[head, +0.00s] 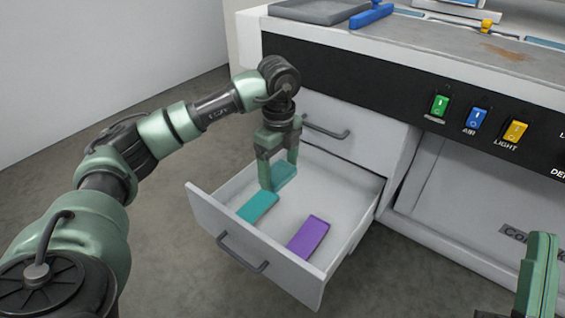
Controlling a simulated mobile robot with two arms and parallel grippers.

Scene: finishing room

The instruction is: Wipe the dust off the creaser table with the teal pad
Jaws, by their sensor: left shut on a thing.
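My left gripper (279,180) reaches down into the open drawer (205,205). It is shut on a teal pad (284,175), which shows between its fingers near the drawer's floor; I cannot tell whether it touches the floor. A second teal pad (258,207) lies flat nearer the drawer's front. A brown dusty patch (512,53) lies on the grey top of the creaser table (455,40). Part of my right gripper (538,278) shows at the lower right edge, away from the drawer; its opening cannot be made out.
A purple pad (308,236) lies in the drawer's right part. A closed drawer (350,125) is above. The black panel has green (439,105), blue (477,119) and yellow (514,132) switches. A grey tray (318,10) and a blue tool (371,16) are on the table's left end.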

